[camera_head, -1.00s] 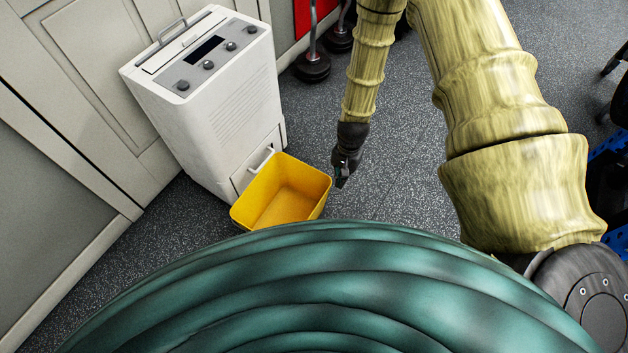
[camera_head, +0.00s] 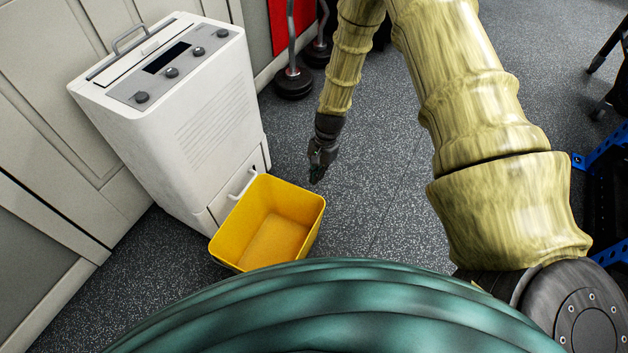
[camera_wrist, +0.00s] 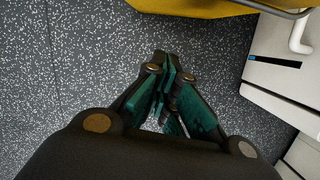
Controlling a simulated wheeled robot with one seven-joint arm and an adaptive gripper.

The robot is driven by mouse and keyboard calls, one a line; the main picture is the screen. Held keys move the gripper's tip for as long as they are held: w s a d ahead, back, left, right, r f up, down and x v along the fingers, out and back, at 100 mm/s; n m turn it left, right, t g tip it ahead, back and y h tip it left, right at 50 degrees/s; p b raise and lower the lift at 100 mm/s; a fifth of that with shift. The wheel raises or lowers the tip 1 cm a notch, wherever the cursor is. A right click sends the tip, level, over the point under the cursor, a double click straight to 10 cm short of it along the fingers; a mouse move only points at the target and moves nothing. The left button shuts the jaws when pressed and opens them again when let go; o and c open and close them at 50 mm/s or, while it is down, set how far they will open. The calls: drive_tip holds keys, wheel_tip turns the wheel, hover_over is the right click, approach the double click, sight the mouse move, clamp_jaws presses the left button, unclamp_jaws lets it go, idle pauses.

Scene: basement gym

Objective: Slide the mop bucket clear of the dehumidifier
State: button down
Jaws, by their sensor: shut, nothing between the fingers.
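The yellow mop bucket (camera_head: 270,238) stands on the floor in the head view, right in front of the white dehumidifier (camera_head: 175,110), near its lower front panel and white handle. The bucket looks empty, and its near bottom edge is hidden by my green body. My gripper (camera_head: 317,178) is shut and empty, pointing down just beyond the bucket's far right corner. In the wrist view my gripper (camera_wrist: 168,85) has its fingers together over bare floor. The bucket's yellow edge (camera_wrist: 190,8) shows at the top, apart from the fingertips, and the dehumidifier (camera_wrist: 275,75) is at the right.
Grey speckled floor (camera_head: 385,180) is open to the right of the bucket. White panelled wall (camera_head: 40,100) runs along the left. Round-based stands (camera_head: 293,84) are at the back, and a blue frame (camera_head: 597,150) stands at the far right.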

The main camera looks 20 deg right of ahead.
sight(306, 200)
drive_tip(key=s+a+f+b, duration=0.1)
drive_tip(key=f+b, duration=0.1)
drive_tip(key=s+a+f+b, duration=0.1)
drive_tip(key=a+f, duration=0.1)
drive_tip(key=f, duration=0.1)
drive_tip(key=a+f+b, duration=0.2)
drive_tip(key=shift+s+a+f+b, duration=0.15)
drive_tip(key=shift+s+f+b, duration=0.15)
drive_tip(key=shift+s+f, duration=0.1)
drive_tip(key=shift+a, duration=0.1)
